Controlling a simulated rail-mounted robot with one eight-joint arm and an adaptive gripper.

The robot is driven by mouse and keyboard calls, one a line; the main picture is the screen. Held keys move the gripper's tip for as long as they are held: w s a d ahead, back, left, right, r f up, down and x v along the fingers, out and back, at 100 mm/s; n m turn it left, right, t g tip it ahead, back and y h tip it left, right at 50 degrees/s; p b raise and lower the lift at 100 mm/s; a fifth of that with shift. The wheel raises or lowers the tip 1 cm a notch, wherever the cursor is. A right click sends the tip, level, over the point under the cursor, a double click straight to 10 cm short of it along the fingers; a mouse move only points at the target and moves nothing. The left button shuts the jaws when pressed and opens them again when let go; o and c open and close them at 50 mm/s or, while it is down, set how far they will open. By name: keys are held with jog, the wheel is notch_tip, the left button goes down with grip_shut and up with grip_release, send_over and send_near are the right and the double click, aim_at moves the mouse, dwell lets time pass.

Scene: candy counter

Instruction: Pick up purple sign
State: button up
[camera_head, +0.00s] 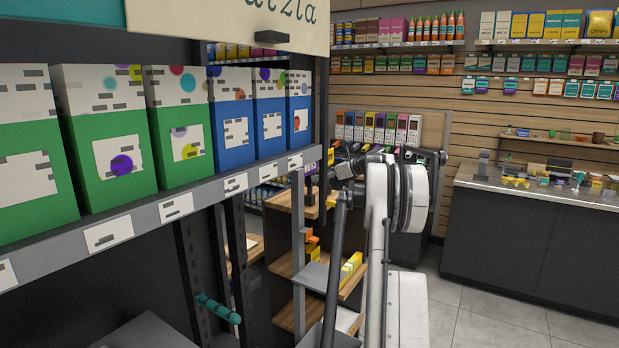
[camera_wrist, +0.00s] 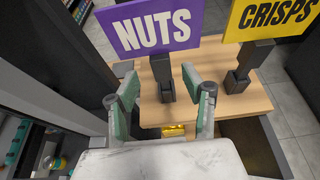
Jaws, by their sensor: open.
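The purple sign (camera_wrist: 155,27) reads "NUTS" in white and stands tilted in the wrist view. Its black stand (camera_wrist: 163,80) rests on a light wooden shelf top. My gripper (camera_wrist: 160,74) is open, with its two teal-padded fingers apart to the left and right of the stand. The fingers point toward the sign, and nothing is held between them. In the head view, my arm's end is small and partly hidden among its own links, and I cannot clearly make out the sign there.
A yellow "CRISPS" sign (camera_wrist: 265,17) on a black stand is close on the right on the same wooden top (camera_wrist: 220,104). A dark panel (camera_wrist: 60,50) borders the left. In the head view, a shelf of green and blue boxes (camera_head: 107,130) fills the left; a counter (camera_head: 530,235) stands right.

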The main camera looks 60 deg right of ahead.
aim_at(310, 179)
jog(key=shift+p+x, duration=0.55)
jog(key=shift+x, duration=2.35)
jog(key=shift+r, duration=0.15)
grip_shut()
jog(key=shift+r, duration=0.1)
notch_tip(310, 179, up, 9)
jog(key=shift+r+b, duration=0.25)
jog(key=shift+b, duration=0.15)
